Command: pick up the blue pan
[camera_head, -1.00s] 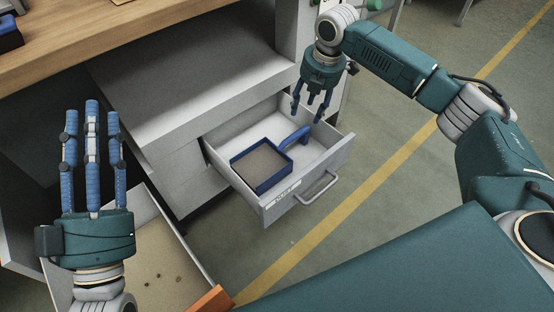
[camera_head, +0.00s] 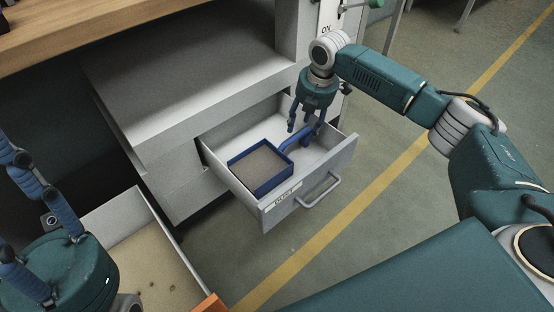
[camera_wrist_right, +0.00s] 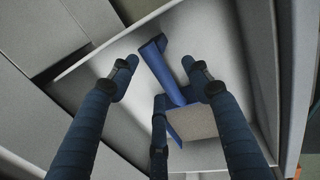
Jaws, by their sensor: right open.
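The blue pan (camera_head: 258,184) is square with a grey-brown inside and lies in the open drawer (camera_head: 318,187). Its handle (camera_head: 291,145) points to the back right of the drawer. My right gripper (camera_head: 304,128) is open over the handle's far end, fingers pointing down. In the right wrist view, the blue handle (camera_wrist_right: 160,68) lies between the spread fingers of my right gripper (camera_wrist_right: 158,90), and a finger covers part of the pan. I cannot tell whether any finger touches the handle. My left gripper (camera_head: 40,215) is at the lower left, partly cut off, far from the pan, with its fingers spread and nothing visible in them.
The drawer front with its metal handle (camera_head: 320,191) faces the aisle. A lower open drawer (camera_head: 150,262) with an orange edge is at the lower left. A wooden worktop (camera_head: 90,38) is above. The floor with a yellow line (camera_head: 372,188) is clear.

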